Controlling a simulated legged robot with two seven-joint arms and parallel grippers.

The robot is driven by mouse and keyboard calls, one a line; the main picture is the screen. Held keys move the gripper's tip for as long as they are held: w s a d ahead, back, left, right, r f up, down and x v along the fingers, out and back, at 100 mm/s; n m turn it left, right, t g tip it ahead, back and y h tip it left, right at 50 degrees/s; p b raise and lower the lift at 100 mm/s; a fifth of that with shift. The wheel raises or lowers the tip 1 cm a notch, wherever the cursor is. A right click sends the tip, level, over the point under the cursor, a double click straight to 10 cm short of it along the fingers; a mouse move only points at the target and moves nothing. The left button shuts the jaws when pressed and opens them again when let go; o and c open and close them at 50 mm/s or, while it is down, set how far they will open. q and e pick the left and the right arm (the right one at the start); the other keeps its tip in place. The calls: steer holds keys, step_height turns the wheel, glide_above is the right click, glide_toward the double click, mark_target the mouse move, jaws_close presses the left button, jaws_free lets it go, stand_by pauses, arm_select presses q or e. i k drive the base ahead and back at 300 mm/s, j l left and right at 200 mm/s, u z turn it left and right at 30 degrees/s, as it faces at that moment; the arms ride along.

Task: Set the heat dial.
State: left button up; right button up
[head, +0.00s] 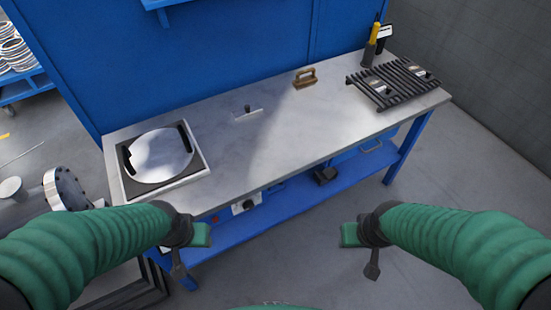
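A light panel with a dark round knob (243,207) is on the front of the bench, under the tabletop's left half; it looks like a dial, but its markings are too small to read. A small dark knob (247,108) also stands on a flat plate on the tabletop; I cannot tell its use. My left gripper (190,248) is in front of the bench, left of and lower in the picture than the front panel. My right gripper (361,250) is out over the floor, well right of the panel. Neither visibly holds anything; their finger openings are unclear.
A round metal plate (160,155) sits in a square frame at the tabletop's left end. A brown handled block (304,78), a black slatted rack (398,82) and a yellow-handled tool (372,44) are farther right. The tabletop (300,130) is clear in the middle.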

mark_target(248, 205)
steer(key=k+l, duration=0.1)
steer(key=l, duration=0.25)
steer(key=k+l, duration=0.1)
steer(key=l, duration=0.3)
steer(key=k+l, duration=0.1)
steer(key=l, duration=0.25)
steer(key=k+l+z, duration=0.1)
steer(key=l, duration=0.3)
